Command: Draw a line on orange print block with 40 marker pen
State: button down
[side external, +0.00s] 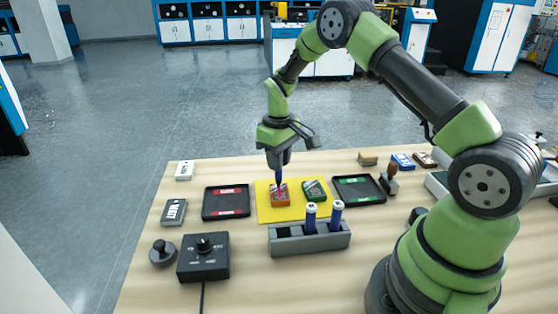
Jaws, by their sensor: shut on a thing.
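The orange print block (280,197) lies on a yellow mat (263,211) in the middle of the table, left of a green block (314,191). My gripper (278,167) is shut on a dark blue marker pen (279,182) and holds it upright, tip down, over the orange block. The tip is at the block's top face; I cannot tell whether it touches. Some reddish-pink marking shows on the block near the tip, too small to make out. The pen's number cannot be read.
A grey pen holder (311,240) with two blue-and-white pens (336,214) stands in front of the mat. Black trays flank it, one on the left (226,202) and one on the right (358,189). A black control box (203,257) and a stamp (388,180) stand nearby.

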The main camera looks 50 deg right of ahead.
dwell(0.3)
jog(key=shift+r, duration=3)
jog(key=s+a+r, duration=0.4)
jog(key=s+a, duration=0.5)
jog(key=a, duration=0.1)
jog(key=shift+s+a+r, duration=0.15)
jog(key=shift+s+a, duration=0.15)
